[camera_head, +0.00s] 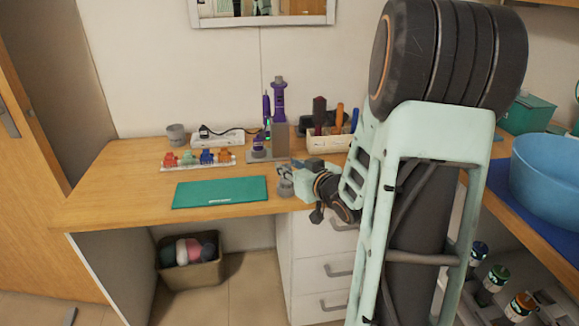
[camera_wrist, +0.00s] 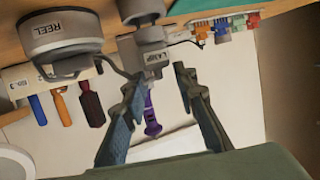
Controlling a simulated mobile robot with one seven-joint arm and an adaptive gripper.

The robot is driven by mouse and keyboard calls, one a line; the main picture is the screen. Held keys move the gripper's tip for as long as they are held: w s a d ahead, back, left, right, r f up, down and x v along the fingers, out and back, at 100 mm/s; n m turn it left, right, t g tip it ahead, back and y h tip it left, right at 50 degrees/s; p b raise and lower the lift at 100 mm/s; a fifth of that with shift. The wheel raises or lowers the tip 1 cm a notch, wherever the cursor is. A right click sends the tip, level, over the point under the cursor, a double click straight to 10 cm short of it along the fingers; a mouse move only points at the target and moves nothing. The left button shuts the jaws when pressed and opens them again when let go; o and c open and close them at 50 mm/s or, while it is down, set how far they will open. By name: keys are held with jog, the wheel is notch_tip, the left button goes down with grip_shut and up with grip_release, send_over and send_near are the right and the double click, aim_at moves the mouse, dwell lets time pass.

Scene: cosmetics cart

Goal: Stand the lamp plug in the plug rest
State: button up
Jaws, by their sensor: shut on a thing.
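In the wrist view my gripper (camera_wrist: 157,76) has its fingertips on either side of a grey piece labelled LAMP (camera_wrist: 153,61), which looks like the lamp plug, and is shut on it. A grey round part (camera_wrist: 140,9) shows just beyond the piece; I cannot tell whether it is the plug rest. A grey round body labelled REEL (camera_wrist: 65,38) is beside the left finger, with a grey cord curving from it. In the head view my gripper (camera_head: 288,178) is low over the desk's front edge, right of the green mat. The plug is too small to make out there.
A grey stand (camera_head: 281,142) with purple tools is behind my gripper. A white power strip (camera_head: 217,137) with a black cord, a grey cup (camera_head: 176,135) and a tray of coloured clips (camera_head: 197,161) are left. A tool holder (camera_head: 326,141) is right.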

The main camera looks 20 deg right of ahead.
jog(key=shift+f+b, duration=0.9)
jog(key=shift+f, duration=0.25)
jog(key=o, duration=1.2)
jog(key=shift+s, duration=0.1)
jog(key=v, duration=0.7)
jog(key=shift+s+r, duration=0.1)
jog(key=shift+s, duration=0.05)
